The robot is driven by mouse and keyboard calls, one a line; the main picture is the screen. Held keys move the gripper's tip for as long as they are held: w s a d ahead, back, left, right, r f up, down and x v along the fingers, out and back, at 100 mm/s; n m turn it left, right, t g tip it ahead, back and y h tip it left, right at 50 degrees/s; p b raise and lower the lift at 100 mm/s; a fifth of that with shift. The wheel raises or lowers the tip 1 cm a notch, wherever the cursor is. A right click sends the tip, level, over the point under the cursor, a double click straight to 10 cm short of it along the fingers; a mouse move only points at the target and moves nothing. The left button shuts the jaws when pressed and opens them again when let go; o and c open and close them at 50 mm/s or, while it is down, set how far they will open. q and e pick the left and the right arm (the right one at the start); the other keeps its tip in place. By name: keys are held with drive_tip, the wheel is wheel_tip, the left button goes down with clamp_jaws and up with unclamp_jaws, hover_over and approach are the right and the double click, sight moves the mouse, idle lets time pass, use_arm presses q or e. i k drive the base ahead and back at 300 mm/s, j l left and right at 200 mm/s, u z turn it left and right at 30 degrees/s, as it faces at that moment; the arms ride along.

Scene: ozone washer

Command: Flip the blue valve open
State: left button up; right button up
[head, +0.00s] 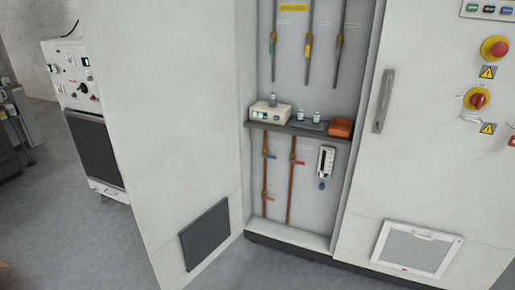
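The blue valve has a small blue lever (270,156) on the left copper pipe (265,180), below the shelf inside the open cabinet bay. The lever looks roughly level and points to the right of the pipe, but it is too small to tell its exact angle. Neither of my grippers is in the head view.
A grey shelf (300,131) above the valve holds a white device (268,113), small bottles and an orange box (341,128). A red lever (299,163) sits on the right pipe. A flowmeter (326,161) hangs at right. A large white panel (175,140) stands left of the bay.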

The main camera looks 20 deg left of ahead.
sight(263, 154)
drive_tip(key=i+j+u, duration=0.1)
drive_tip(key=i+j, duration=0.15)
drive_tip(key=i, duration=0.3)
drive_tip(key=i+j+u, duration=0.15)
drive_tip(key=i, duration=0.4)
drive_tip(key=i+j+u, duration=0.1)
drive_tip(key=i+j, duration=0.15)
drive_tip(key=i, duration=0.3)
